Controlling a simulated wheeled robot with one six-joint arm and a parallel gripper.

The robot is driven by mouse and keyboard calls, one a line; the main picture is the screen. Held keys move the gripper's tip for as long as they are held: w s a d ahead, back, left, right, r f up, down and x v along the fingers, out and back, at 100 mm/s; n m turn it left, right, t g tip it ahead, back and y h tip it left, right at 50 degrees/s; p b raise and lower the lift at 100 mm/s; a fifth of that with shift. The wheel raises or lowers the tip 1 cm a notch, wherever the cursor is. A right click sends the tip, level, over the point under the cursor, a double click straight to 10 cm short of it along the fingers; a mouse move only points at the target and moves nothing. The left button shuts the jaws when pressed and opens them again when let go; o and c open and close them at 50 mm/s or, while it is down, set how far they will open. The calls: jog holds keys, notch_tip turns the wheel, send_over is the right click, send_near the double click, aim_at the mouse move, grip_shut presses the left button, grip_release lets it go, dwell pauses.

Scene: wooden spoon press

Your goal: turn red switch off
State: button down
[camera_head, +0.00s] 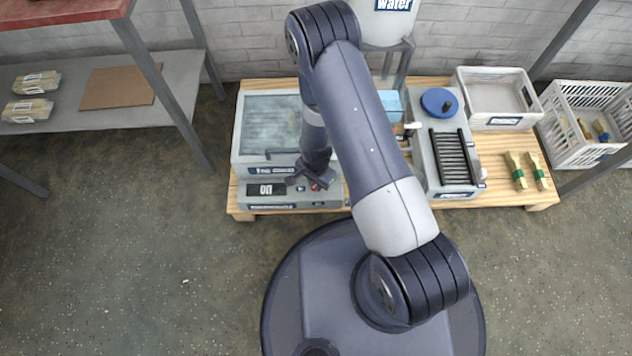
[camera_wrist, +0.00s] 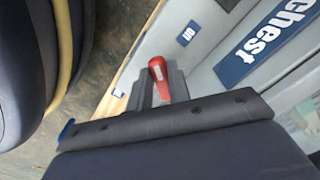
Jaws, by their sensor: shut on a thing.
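The red switch (camera_wrist: 158,72) is a red lever with a small white mark, seen in the wrist view between my gripper's two grey fingers. My gripper (camera_wrist: 162,88) is shut on it. A small "on" label (camera_wrist: 187,33) is on the pale panel beyond the lever's tip. In the head view my gripper (camera_head: 316,181) is at the front right of the grey steam-chest machine (camera_head: 290,203), and my arm and gripper mostly hide the switch there.
The machine stands on a wooden pallet (camera_head: 522,196). To its right are a roller unit (camera_head: 427,166) with a blue disc, a grey tray (camera_head: 495,122), two wooden pieces with green bands (camera_head: 516,172) and a white crate (camera_head: 562,157). Shelving stands at left; the front floor is clear.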

jog(key=c, duration=1.3)
grip_release()
notch_tip(320, 180, up, 11)
jog(key=p, duration=0.4)
jog(key=shift+f, duration=0.1)
